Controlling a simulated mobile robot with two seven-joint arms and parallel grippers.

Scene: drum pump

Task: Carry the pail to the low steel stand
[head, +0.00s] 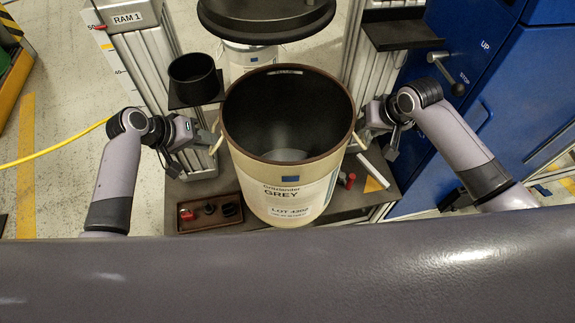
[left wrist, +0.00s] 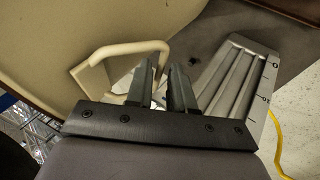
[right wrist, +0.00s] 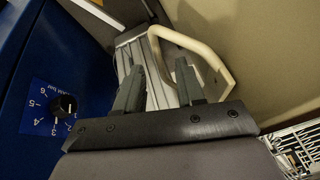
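The cream pail (head: 290,190), open at the top with a dark inside and a label reading GREY, stands upright in the middle of the head view. A pale loop handle sticks out on each side. My left gripper (head: 205,143) is open at the left handle (left wrist: 125,47); in the left wrist view the handle's outer bar reaches the gap between the fingers (left wrist: 160,83). My right gripper (head: 372,138) is open at the right handle (right wrist: 195,43); in the right wrist view its bar runs down between the fingers (right wrist: 158,82). I cannot identify the low steel stand.
A round black plate (head: 265,15) hangs behind the pail between two metal columns. A brown tray (head: 210,226) with small parts sits front left on the dark surface (head: 200,188). A black cup (head: 193,75) stands at left; a blue cabinet (head: 500,110) is at right.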

